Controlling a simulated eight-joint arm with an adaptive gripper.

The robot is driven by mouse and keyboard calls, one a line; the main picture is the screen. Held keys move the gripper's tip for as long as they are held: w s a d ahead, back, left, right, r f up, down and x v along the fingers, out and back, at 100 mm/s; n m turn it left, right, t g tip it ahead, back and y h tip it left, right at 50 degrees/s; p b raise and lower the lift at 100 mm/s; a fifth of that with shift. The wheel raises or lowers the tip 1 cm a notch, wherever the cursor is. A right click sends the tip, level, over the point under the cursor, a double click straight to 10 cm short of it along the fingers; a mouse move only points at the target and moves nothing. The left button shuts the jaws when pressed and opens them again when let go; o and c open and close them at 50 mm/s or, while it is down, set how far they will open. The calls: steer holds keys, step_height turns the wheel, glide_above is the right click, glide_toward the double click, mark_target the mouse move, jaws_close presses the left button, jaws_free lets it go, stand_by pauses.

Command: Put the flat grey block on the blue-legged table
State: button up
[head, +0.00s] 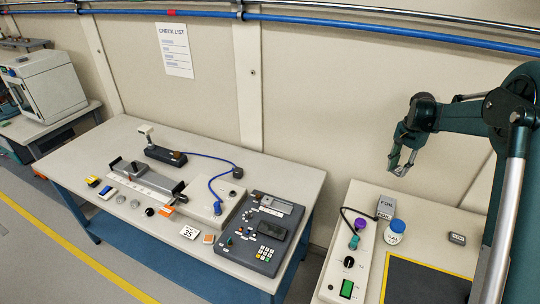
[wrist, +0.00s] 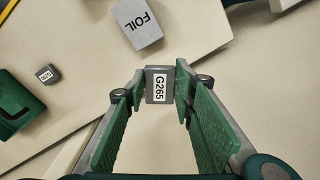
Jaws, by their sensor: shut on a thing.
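My gripper (head: 401,166) hangs in the air by the wall, above the back of the right-hand table. In the wrist view, my gripper (wrist: 161,82) is shut on a small grey block (wrist: 159,84) with a white label reading G265. The block sits between the green-padded fingertips, clear of the surface below. I cannot make the block out clearly in the head view. The blue-legged table (head: 120,136) stands to the left, with a pale top and blue frame. My gripper is to the right of it.
The blue-legged table holds a keypad panel (head: 263,232), a grey rail fixture (head: 137,179), a cabled box (head: 215,203) and several small items. Its back right corner is bare.

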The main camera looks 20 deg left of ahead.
steer(key=s+a+n, duration=0.2)
steer(key=a, duration=1)
steer(key=s+a+n, duration=0.1)
steer(key=s+a, duration=0.2)
steer(key=a, duration=0.8)
steer(key=n, duration=0.4)
glide_above(283, 191)
steer(key=shift+f, duration=2.5)
steer(key=shift+f, duration=0.15)
steer(key=shift+f, duration=3)
steer(key=shift+f+b, duration=0.5)
steer(key=shift+f, duration=1.35)
steer(key=shift+f, duration=0.2)
